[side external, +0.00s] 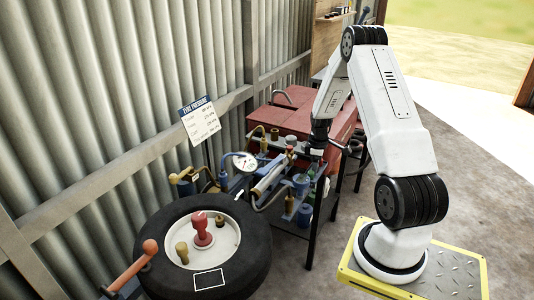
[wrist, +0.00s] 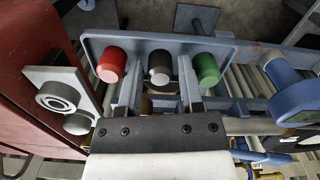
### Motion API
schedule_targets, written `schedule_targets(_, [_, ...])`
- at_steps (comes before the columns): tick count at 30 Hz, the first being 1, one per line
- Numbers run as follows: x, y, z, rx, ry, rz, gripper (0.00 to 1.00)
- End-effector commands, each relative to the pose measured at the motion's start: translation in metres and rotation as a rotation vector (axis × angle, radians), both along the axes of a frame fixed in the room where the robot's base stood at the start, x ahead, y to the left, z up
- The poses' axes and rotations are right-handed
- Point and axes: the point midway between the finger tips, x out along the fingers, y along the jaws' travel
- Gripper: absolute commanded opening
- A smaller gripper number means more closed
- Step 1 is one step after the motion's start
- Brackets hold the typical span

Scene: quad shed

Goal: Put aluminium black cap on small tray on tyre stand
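The black cap (wrist: 160,64), dark with a greyish face, sits between a red cap (wrist: 111,65) and a green cap (wrist: 207,69) on a blue-grey holder (wrist: 135,42) in the wrist view. My gripper (wrist: 160,80) is open, with one finger on each side of the black cap and small gaps visible; contact is not clear. In the side view my gripper (side external: 326,143) is over the cluttered bench, and the black cap is too small to make out. A white-outlined square (side external: 209,280) shows on the front of the tyre (side external: 258,240); I cannot tell whether it is the small tray.
The tyre's pale hub holds a red knobbed piece (side external: 202,230) and brass pieces (side external: 182,252). A pressure gauge (side external: 244,162), hoses and blue fittings crowd the bench beside a red cabinet (side external: 290,122). A corrugated wall (side external: 120,90) stands behind.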

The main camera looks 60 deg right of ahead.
Motion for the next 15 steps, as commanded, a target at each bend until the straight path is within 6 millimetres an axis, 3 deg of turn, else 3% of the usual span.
schedule_targets(15, [0.000, -0.001, 0.010, -0.002, -0.001, 0.000, 0.47])
